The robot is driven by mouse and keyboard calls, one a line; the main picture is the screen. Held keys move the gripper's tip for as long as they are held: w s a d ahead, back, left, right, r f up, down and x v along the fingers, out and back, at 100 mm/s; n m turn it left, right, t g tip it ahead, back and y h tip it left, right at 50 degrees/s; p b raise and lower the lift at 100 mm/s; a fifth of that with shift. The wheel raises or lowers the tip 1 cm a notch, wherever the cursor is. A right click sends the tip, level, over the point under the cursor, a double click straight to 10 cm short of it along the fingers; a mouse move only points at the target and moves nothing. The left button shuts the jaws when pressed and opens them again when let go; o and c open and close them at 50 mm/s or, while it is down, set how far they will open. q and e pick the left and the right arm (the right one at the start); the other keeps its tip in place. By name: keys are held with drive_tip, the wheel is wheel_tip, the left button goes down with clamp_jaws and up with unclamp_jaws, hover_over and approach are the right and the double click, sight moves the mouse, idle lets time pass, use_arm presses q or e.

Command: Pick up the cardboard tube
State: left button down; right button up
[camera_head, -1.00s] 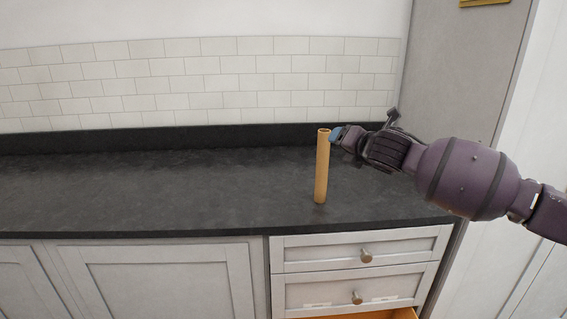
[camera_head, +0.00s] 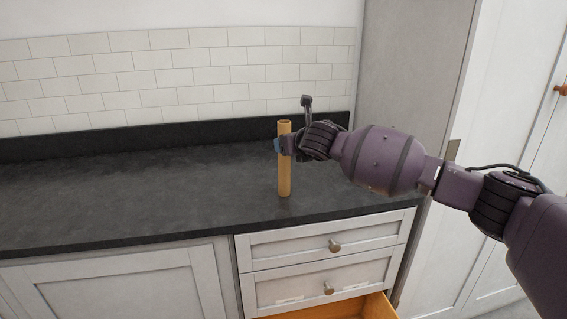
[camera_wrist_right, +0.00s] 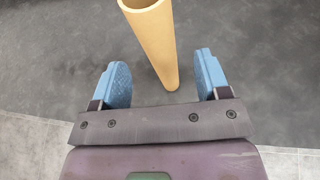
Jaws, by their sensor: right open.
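The cardboard tube (camera_head: 285,172) is tan, hollow and upright on the dark countertop in the head view. My right gripper (camera_head: 280,146) is at its upper part, with a blue fingertip showing beside the tube. In the right wrist view the tube (camera_wrist_right: 157,45) rises with its open top near the upper edge of the picture. The blue fingers of the right gripper (camera_wrist_right: 161,80) are apart, one on each side of the tube's line, with gaps to both. I cannot tell how deep the tube sits between them. My left gripper is not in view.
The dark countertop (camera_head: 120,195) is clear to the left of the tube. A low dark backsplash (camera_head: 140,137) and tiled wall stand behind. Below, a drawer (camera_head: 350,308) is pulled open. A tall grey panel (camera_head: 415,75) stands to the right.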

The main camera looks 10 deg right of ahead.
drive_tip(key=b+x, duration=0.2)
drive_tip(key=x, duration=0.3)
drive_tip(key=shift+w+f, duration=0.1)
drive_tip(key=shift+w, duration=0.15)
drive_tip(key=shift+a, duration=0.1)
drive_tip(key=c, duration=1.2)
use_arm(q)
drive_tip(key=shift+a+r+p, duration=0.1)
drive_tip(key=shift+p, duration=1.05)
use_arm(e)
wheel_tip(320, 180, up, 20)
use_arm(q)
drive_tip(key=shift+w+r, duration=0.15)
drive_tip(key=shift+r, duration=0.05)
